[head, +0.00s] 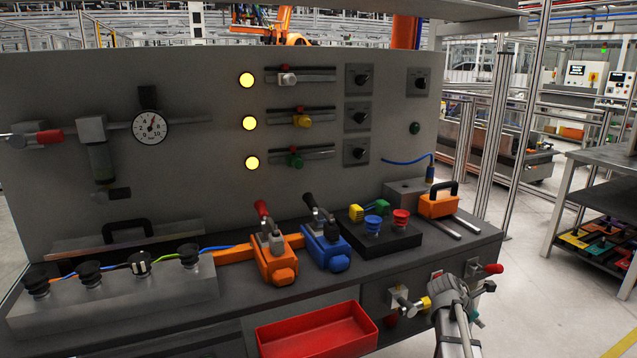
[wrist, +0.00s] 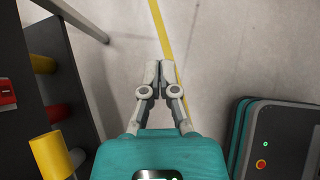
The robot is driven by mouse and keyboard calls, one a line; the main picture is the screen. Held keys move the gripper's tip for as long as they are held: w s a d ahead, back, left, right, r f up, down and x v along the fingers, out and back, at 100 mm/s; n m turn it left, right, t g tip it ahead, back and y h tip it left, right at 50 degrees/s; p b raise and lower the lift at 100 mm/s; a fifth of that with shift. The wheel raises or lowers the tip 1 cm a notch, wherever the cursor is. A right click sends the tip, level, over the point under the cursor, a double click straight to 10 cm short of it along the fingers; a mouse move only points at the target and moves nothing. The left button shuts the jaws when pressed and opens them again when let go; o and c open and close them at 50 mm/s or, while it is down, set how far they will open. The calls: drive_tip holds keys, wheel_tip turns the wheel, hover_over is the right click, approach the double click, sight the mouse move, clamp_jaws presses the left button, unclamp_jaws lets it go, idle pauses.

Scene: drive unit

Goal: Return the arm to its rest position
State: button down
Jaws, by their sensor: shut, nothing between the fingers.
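My gripper (wrist: 159,72) shows in the wrist view, with its two fingers together and nothing between them. It hangs over bare grey floor, right of a dark panel. In the head view, a grey jointed part that looks like my arm (head: 452,300) stands at the lower right, in front of the bench front. The fingertips cannot be made out there.
The bench (head: 465,245) carries an orange clamp (head: 275,258), a blue clamp (head: 326,245) and a red tray (head: 318,332). Red and yellow handles (wrist: 48,155) jut from the panel close left of my gripper. Floor (wrist: 215,45) ahead is clear except a yellow line.

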drive_tip(key=s+a+f+m+y, duration=0.1)
drive_tip(key=s+a+m+y, duration=0.2)
drive_tip(key=s+a+m, duration=0.35)
drive_tip(key=s+a+f+m+g+y+p, duration=0.1)
drive_tip(key=s+a+f+m+y, duration=0.15)
drive_tip(key=a+m, duration=0.7)
drive_tip(key=s+a+f+m+y, duration=0.1)
drive_tip(key=s+a+m+y, duration=0.4)
drive_tip(key=a, duration=0.7)
wheel_tip(320, 180, up, 24)
drive_tip(key=n+h+p, duration=0.1)
drive_tip(key=p, duration=2.2)
drive_tip(key=shift+s+d+h+p, duration=0.3)
drive_tip(key=shift+h+p, duration=0.05)
drive_tip(key=shift+p, duration=0.05)
drive_tip(key=shift+a, duration=0.1)
drive_tip(key=shift+a, duration=0.3)
drive_tip(key=shift+s+a, duration=0.1)
